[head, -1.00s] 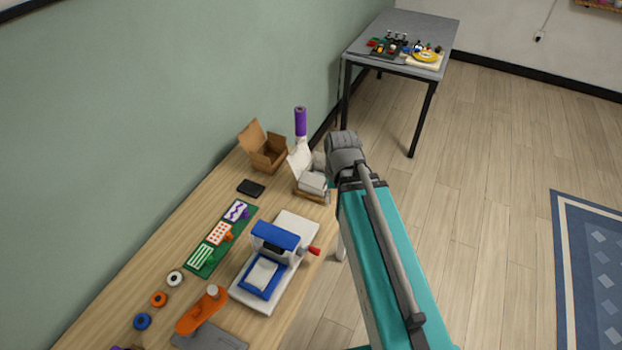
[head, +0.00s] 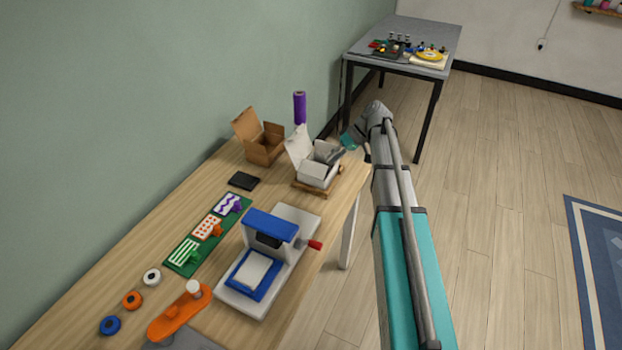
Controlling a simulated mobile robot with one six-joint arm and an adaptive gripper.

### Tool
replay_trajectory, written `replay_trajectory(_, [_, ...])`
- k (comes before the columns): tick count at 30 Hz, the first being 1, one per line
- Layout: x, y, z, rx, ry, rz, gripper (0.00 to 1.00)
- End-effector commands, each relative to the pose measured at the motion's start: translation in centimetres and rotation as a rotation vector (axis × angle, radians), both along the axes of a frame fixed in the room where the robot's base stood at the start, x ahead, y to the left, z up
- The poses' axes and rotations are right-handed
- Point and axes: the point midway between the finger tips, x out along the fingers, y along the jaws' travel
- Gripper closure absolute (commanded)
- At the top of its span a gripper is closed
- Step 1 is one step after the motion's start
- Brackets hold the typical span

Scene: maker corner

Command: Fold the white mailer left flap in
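The white mailer (head: 313,174) stands open on a small wooden board at the far end of the workbench. Its tall lid stands up at its left back side, and a flap shows near its right side. My gripper (head: 338,154) reaches in from the right, with its dark fingers at the box's right upper edge. I cannot tell whether the fingers touch the flap or are open or shut. The left flap is hard to make out at this size.
A brown open box (head: 264,148) stands left of the mailer, with a purple roll (head: 300,107) behind. A blue and white press (head: 268,265) with a red handle stands nearer. A black wallet-like item (head: 243,181) lies on the wooden bench (head: 150,225). A grey table (head: 400,35) stands beyond.

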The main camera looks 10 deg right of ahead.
Motion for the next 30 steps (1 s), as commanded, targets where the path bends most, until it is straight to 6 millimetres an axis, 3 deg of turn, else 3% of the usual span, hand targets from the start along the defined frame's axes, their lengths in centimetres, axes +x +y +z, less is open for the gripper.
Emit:
replay_trajectory(1, [1.9,-1.0,-1.6,0.038,-0.021,0.012,0.62])
replay_trajectory(3, [3.3,-2.0,-2.2,0.092,-0.056,0.032,0.62])
replay_trajectory(10, [6.7,-4.8,-3.0,0.229,-0.156,0.083,0.62])
replay_trajectory(16, [7.6,-5.9,-3.0,0.276,-0.198,0.099,0.62])
replay_trajectory(30, [7.6,-5.9,-3.0,0.281,-0.201,0.1,0.62])
